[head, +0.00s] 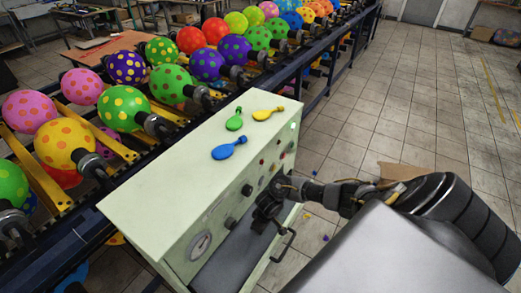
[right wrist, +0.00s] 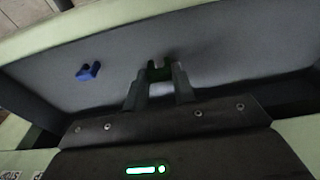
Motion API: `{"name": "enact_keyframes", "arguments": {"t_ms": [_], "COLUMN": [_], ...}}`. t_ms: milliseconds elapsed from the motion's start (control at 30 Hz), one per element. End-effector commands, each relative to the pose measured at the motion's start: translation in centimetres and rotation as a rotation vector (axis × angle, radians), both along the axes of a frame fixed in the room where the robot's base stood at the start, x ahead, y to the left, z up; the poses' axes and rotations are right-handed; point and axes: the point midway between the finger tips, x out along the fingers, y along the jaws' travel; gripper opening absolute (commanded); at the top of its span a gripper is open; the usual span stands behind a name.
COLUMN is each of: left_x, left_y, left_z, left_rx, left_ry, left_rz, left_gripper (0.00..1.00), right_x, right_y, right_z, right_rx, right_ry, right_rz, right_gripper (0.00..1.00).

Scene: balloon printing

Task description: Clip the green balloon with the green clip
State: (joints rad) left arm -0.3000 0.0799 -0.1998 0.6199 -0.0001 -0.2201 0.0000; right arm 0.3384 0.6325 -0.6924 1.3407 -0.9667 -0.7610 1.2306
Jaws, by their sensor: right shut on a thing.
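The green balloon (head: 235,120) lies flat and uninflated on top of the pale green console (head: 150,200), between a yellow balloon (head: 267,113) and a blue balloon (head: 228,148). My right arm comes in from the right in the head view, with its gripper low at the console's front. In the right wrist view my right gripper (right wrist: 158,88) is shut on a small dark green clip (right wrist: 158,72), partly hidden by the fingers. It is over the grey recess of the console (right wrist: 220,65). My left gripper is out of view.
A blue clip (right wrist: 88,71) lies in the grey recess, left of my right gripper. The console front has knobs, buttons and a gauge (head: 201,246). Inflated dotted balloons line a blue rack (head: 330,50) behind the console. The tiled floor at right is mostly clear.

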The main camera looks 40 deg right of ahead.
Motion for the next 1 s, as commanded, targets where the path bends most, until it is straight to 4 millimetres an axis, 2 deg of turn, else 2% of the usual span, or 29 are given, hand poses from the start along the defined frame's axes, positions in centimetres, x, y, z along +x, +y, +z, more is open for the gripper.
{"name": "enact_keyframes", "arguments": {"t_ms": [33, 667, 1000], "left_x": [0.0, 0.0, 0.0], "left_y": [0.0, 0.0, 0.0], "left_z": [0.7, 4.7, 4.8], "left_rx": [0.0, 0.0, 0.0], "left_ry": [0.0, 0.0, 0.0], "left_rz": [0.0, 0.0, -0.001], "left_gripper": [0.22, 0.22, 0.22], "right_x": [0.0, 0.0, 0.0], "right_y": [0.0, 0.0, 0.0], "right_z": [0.6, 4.1, 5.9], "right_rx": [0.0, 0.001, 0.001], "right_ry": [0.0, 0.001, -0.001], "right_rz": [0.0, 0.0, 0.001], "right_gripper": [0.11, 0.11, 0.11]}}
